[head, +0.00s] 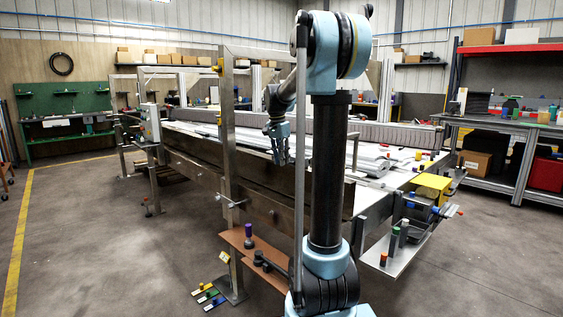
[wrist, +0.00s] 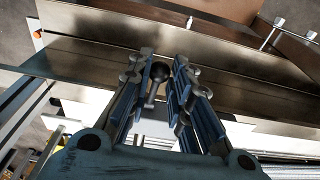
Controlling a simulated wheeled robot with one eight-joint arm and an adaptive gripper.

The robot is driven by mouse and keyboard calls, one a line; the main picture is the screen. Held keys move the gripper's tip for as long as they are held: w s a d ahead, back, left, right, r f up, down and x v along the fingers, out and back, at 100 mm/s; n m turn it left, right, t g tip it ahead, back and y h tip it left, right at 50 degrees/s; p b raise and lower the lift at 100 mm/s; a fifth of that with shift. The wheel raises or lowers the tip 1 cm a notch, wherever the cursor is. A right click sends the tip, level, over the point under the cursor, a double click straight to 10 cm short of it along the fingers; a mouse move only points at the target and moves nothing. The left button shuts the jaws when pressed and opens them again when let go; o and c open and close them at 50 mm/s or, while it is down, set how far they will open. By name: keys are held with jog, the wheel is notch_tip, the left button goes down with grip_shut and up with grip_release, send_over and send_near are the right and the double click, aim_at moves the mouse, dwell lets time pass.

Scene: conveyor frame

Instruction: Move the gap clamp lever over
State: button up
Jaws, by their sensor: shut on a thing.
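The gap clamp lever (wrist: 157,73) shows in the wrist view as a dark ball knob on a short stem, between my two blue-grey fingers. My gripper (wrist: 163,60) is shut on it; the knob looks closer to the left finger. In the head view my gripper (head: 279,153) points down over the near side of the conveyor frame (head: 262,174). The lever cannot be made out there, and its base is not clear in either view.
Metal rails (wrist: 85,55) cross close beyond my fingertips in the wrist view. A steel post (head: 228,140) stands left of my gripper in the head view. A brown shelf (head: 262,252) holds a purple-topped cylinder (head: 248,234). The floor at left is mostly clear.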

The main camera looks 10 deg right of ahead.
jog(key=shift+w+r, duration=0.1)
jog(key=shift+w, duration=0.05)
jog(key=shift+w+d+r, duration=0.15)
jog(key=shift+d+r, duration=0.05)
jog(key=shift+r, duration=0.3)
jog(key=shift+w+d+r, duration=0.1)
jog(key=shift+d+r, duration=0.05)
jog(key=shift+r, duration=0.3)
jog(key=shift+r, duration=0.15)
jog(key=shift+o, duration=0.3)
jog(key=shift+w+d+r, duration=0.4)
jog(key=shift+d+r, duration=0.15)
jog(key=shift+r, duration=0.2)
jog(key=shift+c, duration=0.2)
jog(key=shift+d, duration=0.1)
jog(key=shift+o, duration=0.2)
jog(key=shift+w+d+r, duration=0.5)
jog(key=shift+d+r, duration=0.15)
jog(key=shift+c, duration=0.2)
